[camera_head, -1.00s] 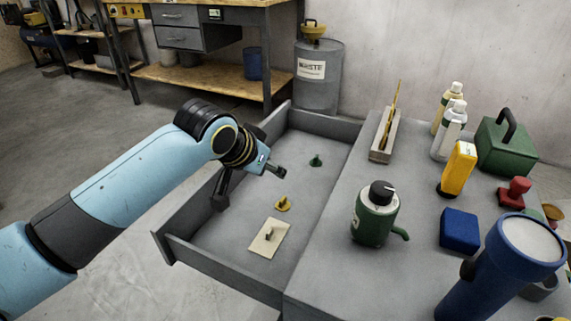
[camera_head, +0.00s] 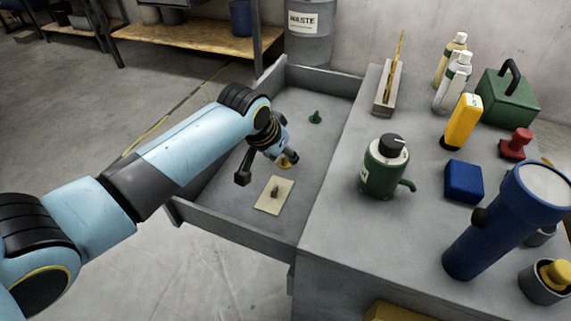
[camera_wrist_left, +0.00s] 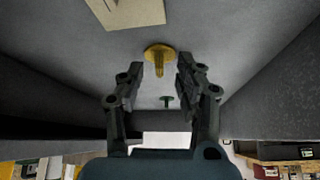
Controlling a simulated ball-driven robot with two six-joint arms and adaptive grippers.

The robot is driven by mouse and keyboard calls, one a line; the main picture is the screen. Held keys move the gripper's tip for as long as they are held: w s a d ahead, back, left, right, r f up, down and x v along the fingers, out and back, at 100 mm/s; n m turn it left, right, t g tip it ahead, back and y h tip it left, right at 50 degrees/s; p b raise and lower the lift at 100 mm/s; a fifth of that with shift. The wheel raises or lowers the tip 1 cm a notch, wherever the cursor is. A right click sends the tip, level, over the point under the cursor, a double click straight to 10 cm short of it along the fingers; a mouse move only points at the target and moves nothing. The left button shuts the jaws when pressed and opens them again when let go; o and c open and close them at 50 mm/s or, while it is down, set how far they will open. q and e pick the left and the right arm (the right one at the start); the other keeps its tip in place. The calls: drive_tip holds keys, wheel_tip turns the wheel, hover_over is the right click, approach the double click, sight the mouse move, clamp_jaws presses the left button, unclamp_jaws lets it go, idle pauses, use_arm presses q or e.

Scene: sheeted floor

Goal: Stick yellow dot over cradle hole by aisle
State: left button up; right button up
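A yellow dot (camera_head: 287,163) with a short upright stem lies on the floor of the open grey drawer; it also shows in the left wrist view (camera_wrist_left: 159,53). My left gripper (camera_head: 266,172) is open and empty in the drawer, pointing down near the dot. In the left wrist view its fingers (camera_wrist_left: 159,72) stand apart, one on each side of the line to the dot's stem. I cannot tell how close they are to the stem. I cannot make out a cradle hole for certain; a grey slotted block (camera_head: 385,100) holds a thin yellow tool on the worktop.
In the drawer (camera_head: 225,232) are a beige plate (camera_head: 268,204) with a peg and a green stemmed piece (camera_head: 315,118). The worktop (camera_head: 340,240) holds a green canister (camera_head: 380,172), blue block (camera_head: 463,181), yellow device (camera_head: 463,118), and large blue torch (camera_head: 500,225).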

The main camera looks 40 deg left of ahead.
sight(284, 157)
use_arm(q)
drive_tip(key=shift+w+f, duration=0.25)
drive_tip(key=shift+f, duration=0.15)
drive_tip(key=shift+c, duration=0.4)
clamp_jaws()
drive_tip(key=shift+s, duration=0.1)
wheel_tip(284, 157, up, 10)
drive_tip(key=p, duration=0.3)
